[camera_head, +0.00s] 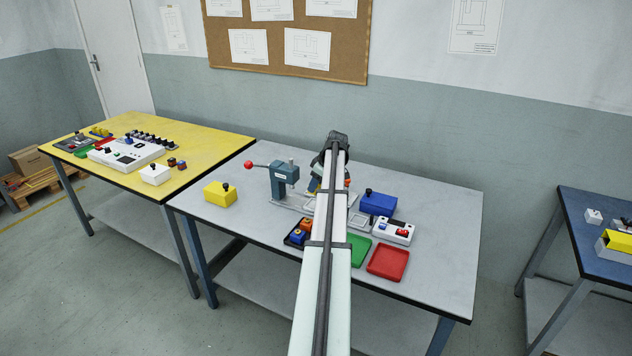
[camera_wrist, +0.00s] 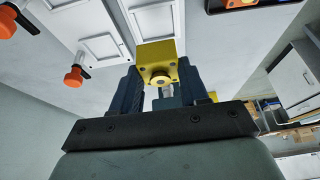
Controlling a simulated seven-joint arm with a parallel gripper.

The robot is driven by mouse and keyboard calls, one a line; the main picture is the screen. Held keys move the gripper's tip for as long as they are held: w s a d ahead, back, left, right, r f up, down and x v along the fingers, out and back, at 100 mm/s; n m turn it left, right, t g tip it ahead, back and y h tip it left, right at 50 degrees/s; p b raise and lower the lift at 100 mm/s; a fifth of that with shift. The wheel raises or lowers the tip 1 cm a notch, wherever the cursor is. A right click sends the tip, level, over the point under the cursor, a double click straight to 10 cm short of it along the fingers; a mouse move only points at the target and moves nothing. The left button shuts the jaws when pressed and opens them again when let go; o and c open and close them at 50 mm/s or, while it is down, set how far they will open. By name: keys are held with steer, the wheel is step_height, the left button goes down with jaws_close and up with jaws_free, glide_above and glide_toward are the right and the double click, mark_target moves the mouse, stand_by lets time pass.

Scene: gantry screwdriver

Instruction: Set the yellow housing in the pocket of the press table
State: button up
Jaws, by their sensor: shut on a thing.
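The yellow housing (camera_wrist: 155,58) is held between the two dark fingers of my gripper (camera_wrist: 158,82) in the wrist view. Its near face shows a round boss and small holes. My gripper is shut on it. In the head view, my arm covers most of the gripper and housing beside the teal press (camera_head: 284,178), which has a red ball handle. A pale press plate (camera_head: 290,201) shows partly there, left of my arm. The wrist view shows square, framed recesses (camera_wrist: 106,46) beyond the housing; I cannot tell which is the pocket, and the housing appears apart from them.
A yellow box (camera_head: 220,195) stands left of the press. A blue box (camera_head: 379,204), a white button box (camera_head: 393,232), a green tray (camera_head: 359,249) and a red tray (camera_head: 387,262) lie right of my arm. Orange-tipped clamps (camera_wrist: 74,76) stand near the recesses. The table's right side is clear.

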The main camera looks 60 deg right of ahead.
steer(key=shift+f, duration=2.25)
steer(key=shift+f, duration=0.7)
stand_by(0.5)
steer(key=o, duration=1.4)
steer(key=shift+r, duration=0.15)
steer(key=shift+r, duration=3.85)
